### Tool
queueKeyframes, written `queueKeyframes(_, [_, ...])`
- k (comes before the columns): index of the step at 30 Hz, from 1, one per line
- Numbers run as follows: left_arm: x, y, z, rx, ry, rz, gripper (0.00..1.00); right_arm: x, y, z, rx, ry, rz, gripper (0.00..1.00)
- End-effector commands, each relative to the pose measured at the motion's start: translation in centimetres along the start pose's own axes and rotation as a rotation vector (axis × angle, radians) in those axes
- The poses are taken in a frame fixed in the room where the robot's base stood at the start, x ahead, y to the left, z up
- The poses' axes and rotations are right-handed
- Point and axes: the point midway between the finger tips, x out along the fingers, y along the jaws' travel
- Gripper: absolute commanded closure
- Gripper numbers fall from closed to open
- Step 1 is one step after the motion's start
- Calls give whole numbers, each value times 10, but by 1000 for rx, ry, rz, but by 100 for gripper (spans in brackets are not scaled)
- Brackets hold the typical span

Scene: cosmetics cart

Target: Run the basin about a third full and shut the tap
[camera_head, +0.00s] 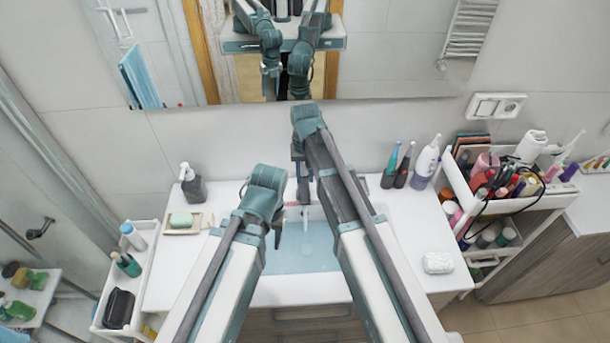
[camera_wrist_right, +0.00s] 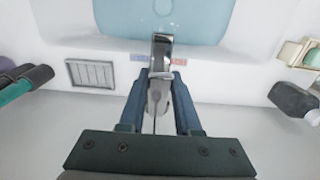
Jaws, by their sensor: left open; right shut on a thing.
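The white basin (camera_head: 318,213) is set in the countertop and holds pale blue water (camera_head: 300,258), which also shows in the right wrist view (camera_wrist_right: 200,22). The water covers the basin floor; its exact depth is hard to judge. The chrome tap (camera_wrist_right: 162,48) points over the basin, with blue and red marks beside it. My right gripper (camera_wrist_right: 160,88) is shut on the tap's lever (camera_wrist_right: 157,92), one finger on each side. A pale ripple-like patch lies beyond the spout; I cannot tell whether water is running. My left gripper (camera_head: 277,234) is open and empty, above the basin's left part.
A dark soap dispenser (camera_head: 193,184) and a soap dish (camera_head: 182,223) stand left of the basin. Bottles (camera_head: 404,165) stand at the back right, and a white soap-like block (camera_head: 438,262) lies at the front right. A crowded cart (camera_head: 505,213) is at the right.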

Motion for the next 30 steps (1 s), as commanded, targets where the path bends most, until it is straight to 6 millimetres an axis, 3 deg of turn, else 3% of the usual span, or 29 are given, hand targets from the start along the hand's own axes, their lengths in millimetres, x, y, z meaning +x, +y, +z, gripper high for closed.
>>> queueKeyframes(21, [2,0,0,0,0,0,50,2,1,1,1,7,1,100])
queueKeyframes(30, [37,3,-2,7,0,-1,50,30,2,15,1,257,1,100])
